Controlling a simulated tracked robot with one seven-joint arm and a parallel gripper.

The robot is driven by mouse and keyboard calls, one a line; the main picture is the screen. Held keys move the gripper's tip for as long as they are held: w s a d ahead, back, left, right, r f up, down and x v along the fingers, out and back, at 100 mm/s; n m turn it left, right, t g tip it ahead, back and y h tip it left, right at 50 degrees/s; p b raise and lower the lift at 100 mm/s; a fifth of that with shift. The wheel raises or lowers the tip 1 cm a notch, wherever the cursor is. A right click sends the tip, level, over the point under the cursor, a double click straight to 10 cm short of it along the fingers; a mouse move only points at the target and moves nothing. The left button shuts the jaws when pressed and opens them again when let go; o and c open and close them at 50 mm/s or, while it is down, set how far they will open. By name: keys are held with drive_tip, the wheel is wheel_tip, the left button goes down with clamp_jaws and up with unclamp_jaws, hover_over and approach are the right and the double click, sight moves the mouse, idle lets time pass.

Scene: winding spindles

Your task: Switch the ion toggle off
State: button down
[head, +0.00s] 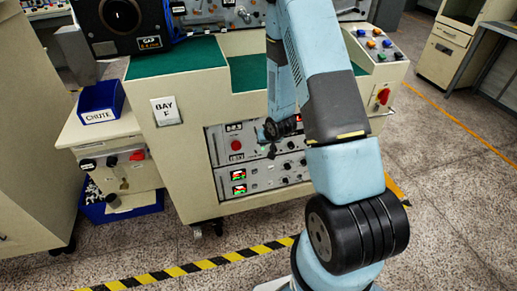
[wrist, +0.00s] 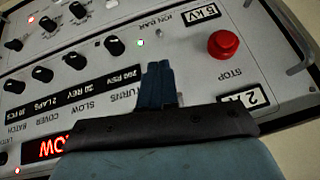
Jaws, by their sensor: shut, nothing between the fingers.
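The ION BAR label (wrist: 176,22) shows upside down on a grey panel in the wrist view. A small metal toggle (wrist: 158,43) stands below the label, beside a lit green lamp (wrist: 140,43). Which way its lever points is too small to tell. My gripper (wrist: 158,68) is shut and empty, its blue fingertips just below the toggle in the picture; I cannot tell whether they touch it. In the head view my gripper (head: 268,134) is in front of the bench's upper panel, and the toggle cannot be made out there.
A red STOP button (wrist: 223,43) sits right of the toggle, with several black knobs (wrist: 75,60) to the left. A panel handle (wrist: 300,55) juts out at the right.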

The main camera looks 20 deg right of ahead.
approach(255, 150)
drive_tip(key=shift+x, duration=2.6)
drive_tip(key=shift+d, duration=0.2)
drive_tip(key=shift+s, duration=0.15)
drive_tip(key=shift+f, duration=0.15)
drive_tip(key=shift+s+a+t, duration=0.1)
drive_tip(key=shift+a+t, duration=0.05)
drive_tip(key=shift+t, duration=0.15)
